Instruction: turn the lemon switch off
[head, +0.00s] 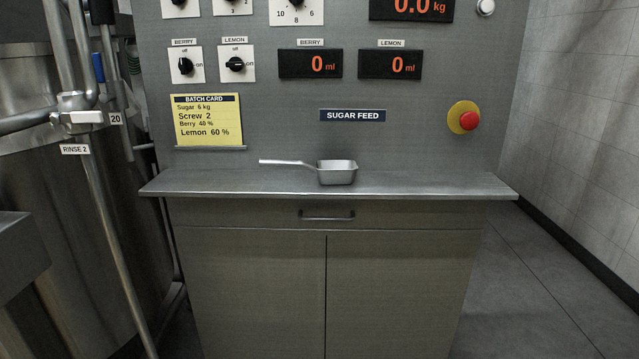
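The lemon switch (236,64) is a black rotary knob on a white plate under a LEMON label, on the grey panel at the upper left. Its "off" mark is at the top and its "on" mark at the right. The knob looks turned sideways, in line with "on". The lemon display (390,65) to its right reads 0 ml. My gripper is not in view.
The berry switch (186,66) is close on the left. Below are a yellow batch card (208,119), a metal shelf (430,186) with a scoop (337,172), and a cabinet. A red stop button (469,121) is at right. Pipes (90,150) stand at left.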

